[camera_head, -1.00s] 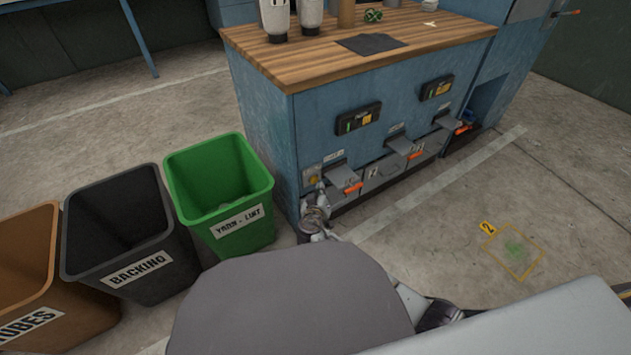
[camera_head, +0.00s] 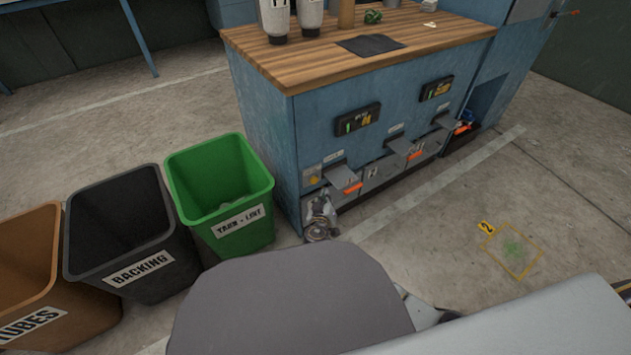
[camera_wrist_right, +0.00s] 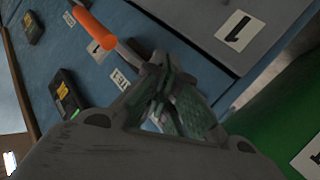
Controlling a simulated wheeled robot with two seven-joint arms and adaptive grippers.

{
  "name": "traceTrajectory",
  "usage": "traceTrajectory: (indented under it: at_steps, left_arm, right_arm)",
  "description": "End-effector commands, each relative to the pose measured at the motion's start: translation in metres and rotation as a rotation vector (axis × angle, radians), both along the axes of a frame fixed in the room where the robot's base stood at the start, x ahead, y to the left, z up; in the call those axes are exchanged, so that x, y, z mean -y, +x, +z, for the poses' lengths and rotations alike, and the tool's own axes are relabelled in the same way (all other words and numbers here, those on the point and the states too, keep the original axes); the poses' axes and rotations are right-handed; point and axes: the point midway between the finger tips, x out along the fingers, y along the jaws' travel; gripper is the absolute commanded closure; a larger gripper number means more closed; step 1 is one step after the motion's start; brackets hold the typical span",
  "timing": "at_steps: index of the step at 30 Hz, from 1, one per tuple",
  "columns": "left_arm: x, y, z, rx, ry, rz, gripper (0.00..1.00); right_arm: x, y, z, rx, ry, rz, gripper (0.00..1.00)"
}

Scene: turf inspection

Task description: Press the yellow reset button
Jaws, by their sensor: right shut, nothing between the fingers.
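The yellow reset button (camera_head: 314,180) is a small yellow spot on a pale plate at the lower left of the blue cabinet's front (camera_head: 300,140). My right gripper (camera_head: 318,200) is just below the button, close to the cabinet front; I cannot tell whether it touches the cabinet. In the wrist view the right gripper's fingers (camera_wrist_right: 160,85) are shut and empty, pointing at the blue panel near a white label (camera_wrist_right: 121,79). The button does not show in the wrist view. My left gripper is not in view.
Numbered drawers line the cabinet's base. A green bin (camera_head: 255,225) stands left of my right gripper, beside a black bin (camera_head: 85,235) and a brown bin (camera_head: 20,265).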

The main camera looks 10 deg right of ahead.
Motion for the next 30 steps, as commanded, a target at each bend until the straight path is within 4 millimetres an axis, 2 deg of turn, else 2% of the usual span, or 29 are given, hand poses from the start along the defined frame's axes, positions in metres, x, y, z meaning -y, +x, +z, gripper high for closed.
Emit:
traceTrajectory:
  at_steps: [9, 30]
  left_arm:
    - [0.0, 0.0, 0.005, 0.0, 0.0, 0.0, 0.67]
    - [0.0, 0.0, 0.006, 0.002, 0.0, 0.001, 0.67]
  right_arm:
    - [0.006, -0.015, 0.001, 0.001, 0.0, 0.0, 1.0]
    - [0.006, -0.016, 0.001, 0.001, 0.0, 0.0, 1.0]
